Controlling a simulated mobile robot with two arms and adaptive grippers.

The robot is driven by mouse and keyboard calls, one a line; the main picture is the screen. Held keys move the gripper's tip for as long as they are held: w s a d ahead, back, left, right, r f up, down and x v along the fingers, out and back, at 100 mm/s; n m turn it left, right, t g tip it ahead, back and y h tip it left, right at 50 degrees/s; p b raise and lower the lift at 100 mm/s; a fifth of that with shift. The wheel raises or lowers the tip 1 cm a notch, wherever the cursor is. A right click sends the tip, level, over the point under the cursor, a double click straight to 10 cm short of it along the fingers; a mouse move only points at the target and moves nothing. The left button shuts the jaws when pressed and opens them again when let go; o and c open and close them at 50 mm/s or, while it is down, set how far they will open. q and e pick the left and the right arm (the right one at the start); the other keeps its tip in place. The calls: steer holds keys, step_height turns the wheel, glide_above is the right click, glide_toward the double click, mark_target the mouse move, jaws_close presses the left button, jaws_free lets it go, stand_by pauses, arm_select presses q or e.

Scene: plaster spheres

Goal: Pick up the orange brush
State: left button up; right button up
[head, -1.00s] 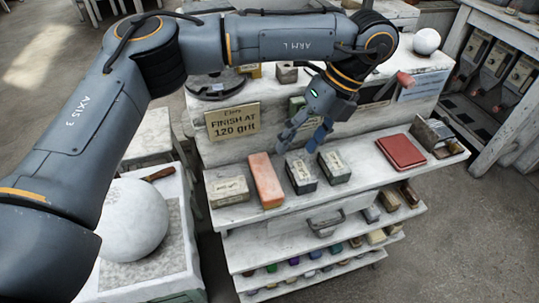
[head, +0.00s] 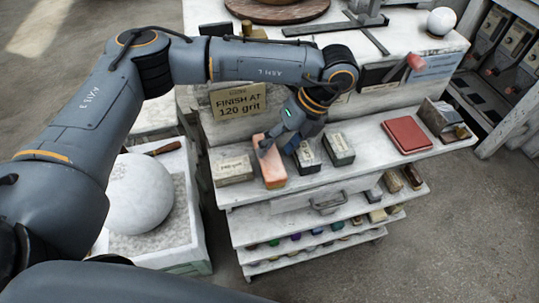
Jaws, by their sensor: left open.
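A salmon-orange block (head: 272,176) lies on the white top shelf (head: 360,165), its long side running front to back. It is the only large orange thing I make out; I see no bristles or handle on it, so I cannot tell whether it is the brush. My left gripper (head: 274,149) is open, reaching down from the upper right. Its fingers are at the block's far end and hide part of it. I cannot tell whether they touch it. My right gripper is not in view.
A grey-white block (head: 233,170) sits left of the orange one; two dark-sided blocks (head: 307,155) (head: 339,149) stand close on its right. A red flat case (head: 407,135) lies further right. A sign (head: 238,101) stands behind. Lower shelves hold small coloured items.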

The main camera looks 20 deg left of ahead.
arm_select(q)
steer(key=x, duration=0.3)
steer(key=shift+a+r, duration=0.1)
steer(key=c, duration=0.9)
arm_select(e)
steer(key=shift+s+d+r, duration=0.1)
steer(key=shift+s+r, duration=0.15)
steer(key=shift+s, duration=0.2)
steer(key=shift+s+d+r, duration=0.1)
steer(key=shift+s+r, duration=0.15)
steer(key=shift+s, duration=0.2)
